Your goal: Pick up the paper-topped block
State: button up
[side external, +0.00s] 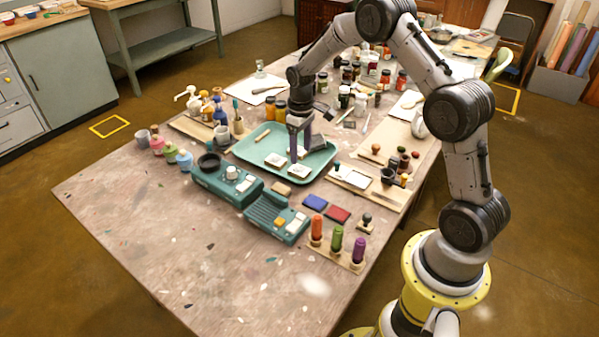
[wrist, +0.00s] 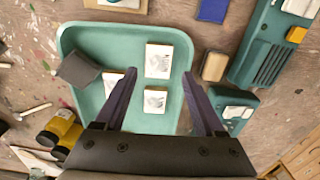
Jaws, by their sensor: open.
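A teal tray (side external: 318,160) holds small light blocks with white, marked paper-like tops. In the wrist view of the tray (wrist: 70,40), one block (wrist: 158,60) lies toward the top and another (wrist: 155,101) just below it. A third (wrist: 112,82) is partly covered by the left finger. Two blocks show in the side view, one at the left (side external: 274,160) and one nearer the front (side external: 299,172). My gripper (side external: 299,153) points down over the tray. Its fingers (wrist: 160,74) are apart, one on each side of the two blocks, with nothing held. Their height above the tray is unclear.
A dark block (wrist: 78,68) overlaps the tray's left side in the wrist view. A tan block (wrist: 214,66) and a teal machine (wrist: 262,45) lie at its right. Yellow-capped jars (wrist: 58,130) stand at lower left. The table's front-left (side external: 130,215) is mostly clear.

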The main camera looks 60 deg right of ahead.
aim_at(301, 170)
jog(key=shift+w+d+f, duration=0.1)
jog(key=shift+f, duration=3.45)
jog(key=c, duration=1.1)
jog(key=shift+r, duration=0.15)
